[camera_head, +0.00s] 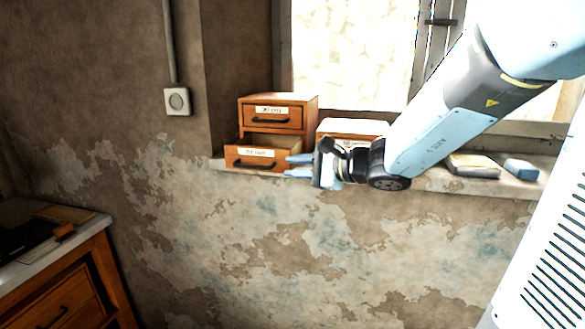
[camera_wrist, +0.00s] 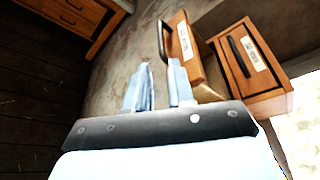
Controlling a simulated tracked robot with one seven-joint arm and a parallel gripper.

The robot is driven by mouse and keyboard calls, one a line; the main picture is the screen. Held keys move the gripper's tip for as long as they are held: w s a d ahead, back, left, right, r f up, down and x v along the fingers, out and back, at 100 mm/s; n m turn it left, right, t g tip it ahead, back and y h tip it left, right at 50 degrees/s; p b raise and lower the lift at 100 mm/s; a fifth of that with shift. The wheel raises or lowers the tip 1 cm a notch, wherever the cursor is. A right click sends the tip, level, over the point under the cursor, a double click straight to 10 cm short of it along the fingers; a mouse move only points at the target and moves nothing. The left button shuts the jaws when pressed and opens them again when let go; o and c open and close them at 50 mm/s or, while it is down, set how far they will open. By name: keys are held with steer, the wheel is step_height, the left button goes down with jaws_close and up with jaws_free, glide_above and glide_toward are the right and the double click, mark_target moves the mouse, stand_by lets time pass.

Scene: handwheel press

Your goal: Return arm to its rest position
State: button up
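My arm reaches across the head view from the upper right, with my gripper (camera_head: 291,166) pointing left in front of the window sill. Its two light-blue fingers are apart with nothing between them; the gap also shows in the wrist view (camera_wrist: 160,80). The fingertips are close to the pulled-out lower drawer (camera_head: 256,157) of a small wooden drawer box (camera_head: 312,110). I cannot tell whether they touch it. The drawer's dark handle (camera_wrist: 162,42) shows just beyond the fingers in the wrist view. The upper drawer (camera_head: 272,117) is shut.
A second wooden box (camera_head: 350,129) stands to the right, partly hidden by my gripper. A book-like block (camera_head: 473,166) and a blue block (camera_head: 521,169) lie farther right on the sill. A bench with drawers (camera_head: 55,292) stands at lower left. The wall below the sill is clear.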

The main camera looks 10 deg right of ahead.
steer(key=s+d+f+n+g+h, duration=0.2)
steer(key=s+n+g+h, duration=0.25)
steer(key=s+n, duration=0.65)
steer(key=s+d+n+h, duration=0.3)
steer(key=s+d+h, duration=0.4)
steer(key=d, duration=0.6)
steer(key=shift+s+d+r+t+h, duration=0.25)
steer(key=shift+s+t+h, duration=0.1)
steer(key=shift+s, duration=0.65)
